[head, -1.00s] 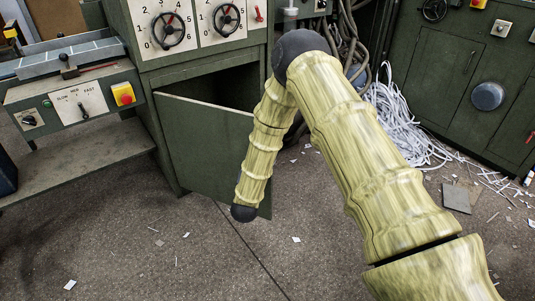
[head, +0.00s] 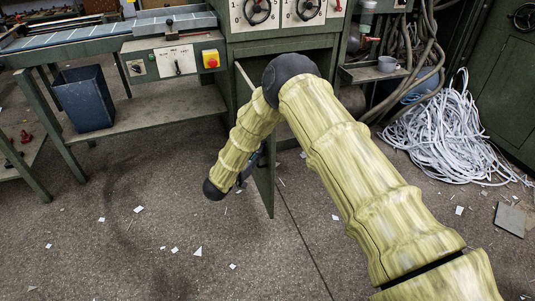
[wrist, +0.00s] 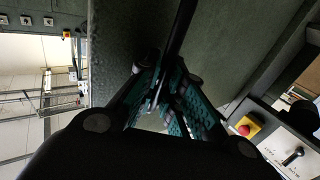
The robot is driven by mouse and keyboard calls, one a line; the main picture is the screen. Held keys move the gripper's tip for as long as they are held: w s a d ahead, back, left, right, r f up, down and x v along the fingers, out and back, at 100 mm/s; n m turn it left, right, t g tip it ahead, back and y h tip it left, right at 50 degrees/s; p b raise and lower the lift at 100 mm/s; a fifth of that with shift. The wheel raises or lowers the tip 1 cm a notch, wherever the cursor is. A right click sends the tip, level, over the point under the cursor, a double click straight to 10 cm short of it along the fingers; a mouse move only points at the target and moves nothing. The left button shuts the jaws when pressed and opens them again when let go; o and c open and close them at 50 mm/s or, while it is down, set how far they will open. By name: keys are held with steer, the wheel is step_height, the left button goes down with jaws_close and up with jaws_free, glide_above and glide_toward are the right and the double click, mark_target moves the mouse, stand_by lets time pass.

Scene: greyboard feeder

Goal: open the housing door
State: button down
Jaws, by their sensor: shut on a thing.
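The green housing door (head: 265,190) stands swung out from the machine. In the head view it shows nearly edge-on, partly hidden by my arm. Behind it, part of the dark housing opening shows below the dial panel. My gripper (head: 247,170) is at the door, mostly hidden behind my arm's lower link. In the wrist view my gripper (wrist: 163,105) has its teal-padded fingers closed around a dark bar (wrist: 183,30), which looks like the door's handle. The green door surface (wrist: 225,50) fills much of that view.
A blue-black bin (head: 85,98) stands on the low shelf at left. A feeder control box (head: 175,58) with a red-and-yellow button is above that shelf. White strips (head: 445,130) are heaped at right. The floor in front is open, with paper scraps.

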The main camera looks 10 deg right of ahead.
steer(key=shift+s+a+f, duration=0.1)
steer(key=shift+a+f, duration=0.05)
steer(key=shift+a, duration=0.45)
steer(key=shift+d, duration=0.1)
steer(key=c, duration=1.8)
jaws_free()
steer(key=shift+o, duration=1.4)
steer(key=v, duration=1.2)
